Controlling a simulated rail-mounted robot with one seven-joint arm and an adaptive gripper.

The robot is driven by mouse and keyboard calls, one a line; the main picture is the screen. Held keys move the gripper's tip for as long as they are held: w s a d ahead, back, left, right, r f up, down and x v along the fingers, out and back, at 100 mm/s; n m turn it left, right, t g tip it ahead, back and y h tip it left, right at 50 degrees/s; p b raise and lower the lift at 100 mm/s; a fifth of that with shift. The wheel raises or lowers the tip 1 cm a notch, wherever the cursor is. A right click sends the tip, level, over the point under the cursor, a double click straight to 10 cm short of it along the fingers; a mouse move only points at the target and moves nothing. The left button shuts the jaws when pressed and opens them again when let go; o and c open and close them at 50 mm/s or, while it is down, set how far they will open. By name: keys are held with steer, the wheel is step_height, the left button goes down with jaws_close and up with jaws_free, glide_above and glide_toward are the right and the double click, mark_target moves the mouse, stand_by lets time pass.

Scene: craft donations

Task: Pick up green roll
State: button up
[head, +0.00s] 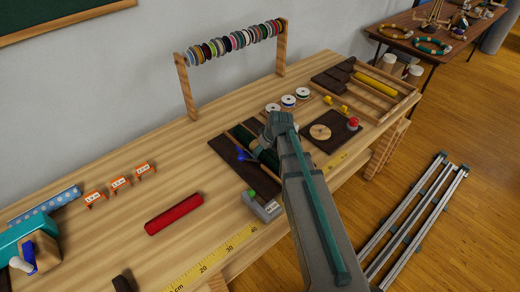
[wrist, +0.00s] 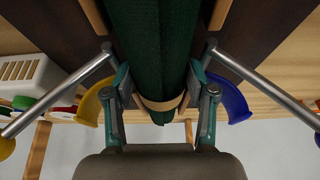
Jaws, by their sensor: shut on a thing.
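A dark green roll (wrist: 155,50) with a tan band near its end fills the middle of the wrist view. The fingers of my gripper (wrist: 159,88) are on both sides of it, shut on it near the banded end. In the head view the green roll (head: 243,135) shows only in part, on or just above a dark brown board or tray (head: 222,151). My gripper (head: 250,155) and arm hide much of it there, so I cannot tell whether it is lifted.
A red roll (head: 174,214) lies on the wooden table at left. A small grey box (head: 262,207) is close in front of my gripper. White spools (head: 288,101) and a wooden tray (head: 398,104) with a yellow roll (head: 376,84) are to the right. A spool rack (head: 187,88) stands behind.

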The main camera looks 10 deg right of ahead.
steer(key=shift+r, duration=0.2)
steer(key=shift+r+b, duration=0.7)
steer(key=shift+r, duration=0.15)
steer(key=s+r, duration=0.1)
steer(key=r, duration=0.1)
steer(key=s+r+b, duration=0.1)
steer(key=s+r, duration=0.1)
steer(key=s+r+b, duration=0.1)
steer(key=r, duration=0.1)
steer(key=shift+s+d, duration=0.2)
steer(key=shift+s, duration=0.1)
steer(key=s+r+b, duration=0.5)
steer(key=s, duration=0.4)
steer(key=shift+s+d, duration=0.15)
steer(key=shift+d, duration=0.2)
steer(key=shift+r+p, duration=0.3)
steer(key=shift+p, duration=0.55)
